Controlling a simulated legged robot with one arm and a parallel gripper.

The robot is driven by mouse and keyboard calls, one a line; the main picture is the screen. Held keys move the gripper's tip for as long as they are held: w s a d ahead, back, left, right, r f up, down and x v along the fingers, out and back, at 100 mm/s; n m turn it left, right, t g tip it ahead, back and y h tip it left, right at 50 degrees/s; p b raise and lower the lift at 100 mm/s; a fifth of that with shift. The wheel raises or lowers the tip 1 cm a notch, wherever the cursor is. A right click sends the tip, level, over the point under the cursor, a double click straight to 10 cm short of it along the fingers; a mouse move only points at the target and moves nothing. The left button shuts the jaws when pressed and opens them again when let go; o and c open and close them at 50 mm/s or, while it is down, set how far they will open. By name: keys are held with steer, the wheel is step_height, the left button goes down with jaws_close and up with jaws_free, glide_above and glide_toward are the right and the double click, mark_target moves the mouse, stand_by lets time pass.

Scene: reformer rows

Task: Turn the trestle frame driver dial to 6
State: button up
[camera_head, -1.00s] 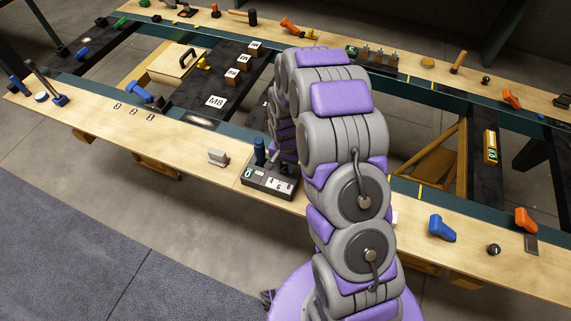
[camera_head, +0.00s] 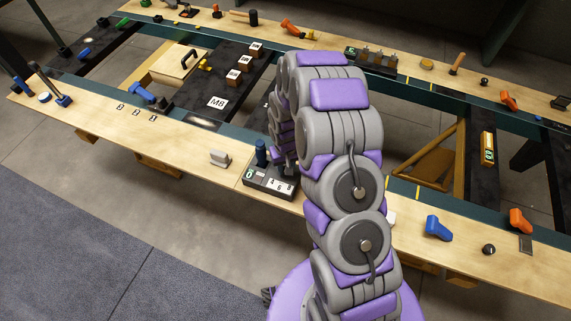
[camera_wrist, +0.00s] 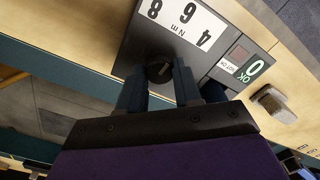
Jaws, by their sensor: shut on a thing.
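In the wrist view the base (camera_wrist: 213,75) carries a white plate (camera_wrist: 180,25) marked 4, 6, 8 and N·m, upside down. A small window beside it shows a green 0 and OK. The black dial (camera_wrist: 160,73) is between the fingers of my gripper (camera_wrist: 160,82), which is shut on it. In the head view my arm hides the dial.
A grey block (camera_head: 219,159) stands on the plank left of the driver. A blue handle (camera_head: 438,228), a black knob (camera_head: 489,249) and an orange handle (camera_head: 520,220) stand to the right. The plank between the grey block and the number labels is clear.

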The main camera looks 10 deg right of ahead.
steer(key=shift+s+f+n, duration=0.1)
steer(key=shift+s+n, duration=0.1)
steer(key=shift+n, duration=0.4)
steer(key=o, duration=0.9)
steer(key=shift+c, duration=0.2)
steer(key=shift+o, duration=0.9)
steer(key=shift+w, duration=0.1)
step_height(320, 180, up, 17)
steer(key=p, duration=0.1)
steer(key=shift+r, duration=0.2)
